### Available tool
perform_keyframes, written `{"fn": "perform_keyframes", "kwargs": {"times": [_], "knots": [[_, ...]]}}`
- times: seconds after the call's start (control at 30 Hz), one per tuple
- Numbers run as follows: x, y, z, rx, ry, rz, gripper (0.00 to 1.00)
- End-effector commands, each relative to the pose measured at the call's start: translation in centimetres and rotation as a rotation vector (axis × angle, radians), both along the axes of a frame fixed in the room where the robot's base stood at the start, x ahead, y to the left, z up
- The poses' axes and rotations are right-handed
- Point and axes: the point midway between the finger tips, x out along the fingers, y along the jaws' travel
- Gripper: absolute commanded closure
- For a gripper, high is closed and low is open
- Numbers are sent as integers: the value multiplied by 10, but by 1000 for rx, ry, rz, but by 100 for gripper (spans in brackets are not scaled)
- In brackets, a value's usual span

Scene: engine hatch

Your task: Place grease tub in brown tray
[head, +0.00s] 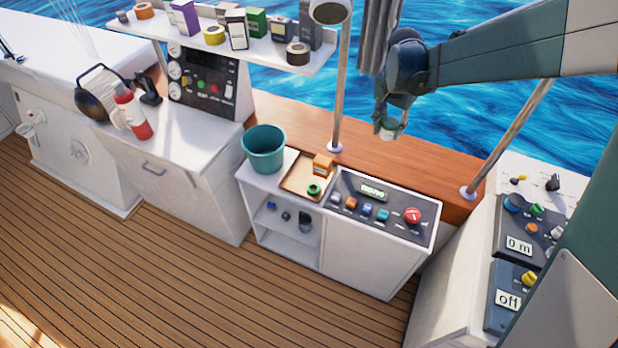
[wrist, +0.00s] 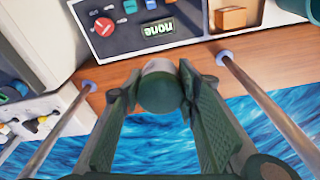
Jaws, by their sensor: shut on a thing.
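The grease tub (head: 389,132) is small and pale with a green end, and my gripper (head: 386,127) is shut on it. In the wrist view, the tub (wrist: 160,92) sits between the two fingers, its round green end facing the camera. In the head view, the gripper and tub hang in the air over the wooden ledge, up and to the right of the brown tray. The brown tray (head: 297,177) lies on the white cabinet top and holds an orange-brown box (head: 322,166) and a green ring (head: 314,189). In the wrist view, the tray is partly cut off at the top.
A teal bucket (head: 264,148) stands just left of the tray. A control panel (head: 383,205) with knobs and a red button adjoins it on the right. A metal post (head: 340,100) rises from the ledge between the tray and my gripper. A loaded shelf (head: 250,45) hangs at upper left.

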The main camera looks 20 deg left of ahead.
Motion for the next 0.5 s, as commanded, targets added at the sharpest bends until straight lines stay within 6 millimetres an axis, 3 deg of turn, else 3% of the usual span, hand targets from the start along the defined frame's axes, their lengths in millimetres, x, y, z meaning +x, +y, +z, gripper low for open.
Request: {"fn": "perform_keyframes", "kwargs": {"times": [0.1, 0.5], "knots": [[-16, 30, -3, 0, 0, -3, 82], [-75, 117, -13, 0, 0, -27, 82]]}}
